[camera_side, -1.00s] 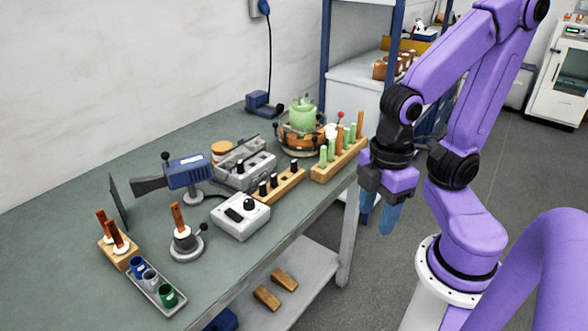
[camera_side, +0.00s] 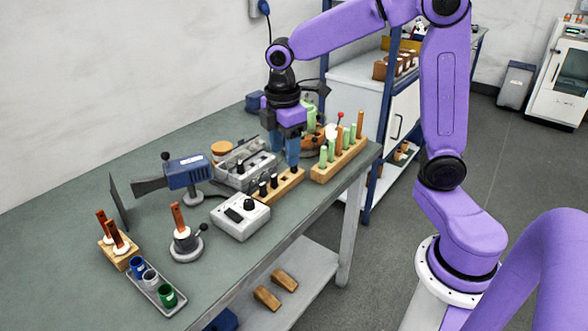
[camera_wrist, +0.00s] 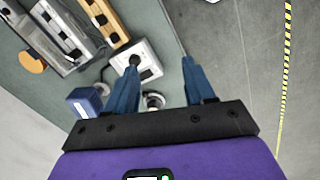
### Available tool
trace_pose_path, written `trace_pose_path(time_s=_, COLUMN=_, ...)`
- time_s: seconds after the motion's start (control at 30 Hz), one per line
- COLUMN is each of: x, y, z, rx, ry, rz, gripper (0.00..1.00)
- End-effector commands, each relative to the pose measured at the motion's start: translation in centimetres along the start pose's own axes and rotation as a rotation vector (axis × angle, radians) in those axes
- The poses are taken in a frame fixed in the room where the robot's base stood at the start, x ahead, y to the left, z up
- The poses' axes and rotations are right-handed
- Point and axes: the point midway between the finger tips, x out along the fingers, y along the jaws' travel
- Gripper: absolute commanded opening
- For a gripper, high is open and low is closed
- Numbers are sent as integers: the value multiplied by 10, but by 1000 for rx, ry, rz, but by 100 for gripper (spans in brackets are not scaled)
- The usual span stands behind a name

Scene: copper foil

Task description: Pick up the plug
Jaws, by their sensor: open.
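Short black plugs (camera_side: 263,188) stand in a low wooden block (camera_side: 283,188) mid-table; I cannot tell which piece is the task's plug. The block also shows at the top of the wrist view (camera_wrist: 108,22). My gripper (camera_side: 285,162) is open, pointing down near the block's far end in the side view. One finger hides part of that end. A white box with a black knob (camera_wrist: 134,60) lies beside the left fingertip.
A wooden rack of green and brown sticks (camera_side: 338,160) stands right of my gripper. A grey open box (camera_side: 243,167) and a blue device (camera_side: 186,172) stand left. The white box (camera_side: 240,217) is nearer the front. Free tabletop lies at the front left.

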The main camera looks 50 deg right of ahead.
Motion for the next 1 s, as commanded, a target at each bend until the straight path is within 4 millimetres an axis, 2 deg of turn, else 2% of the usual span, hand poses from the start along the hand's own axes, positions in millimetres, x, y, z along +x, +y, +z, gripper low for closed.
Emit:
trace_pose_path(time_s=0.03, x=2, y=22, z=6, rx=-1, ry=-8, rz=-1, gripper=54)
trace_pose_path(time_s=0.2, x=7, y=85, z=38, rx=-41, ry=-36, rz=-8, gripper=54)
trace_pose_path(time_s=0.3, x=11, y=118, z=62, rx=-65, ry=-49, rz=-16, gripper=54)
trace_pose_path(time_s=0.43, x=16, y=148, z=92, rx=-90, ry=-64, rz=-27, gripper=54)
trace_pose_path(time_s=0.6, x=20, y=166, z=118, rx=-111, ry=-73, rz=-36, gripper=54)
trace_pose_path(time_s=0.73, x=27, y=169, z=123, rx=-117, ry=-75, rz=-40, gripper=54)
trace_pose_path(time_s=1.0, x=74, y=166, z=127, rx=-115, ry=-75, rz=-44, gripper=54)
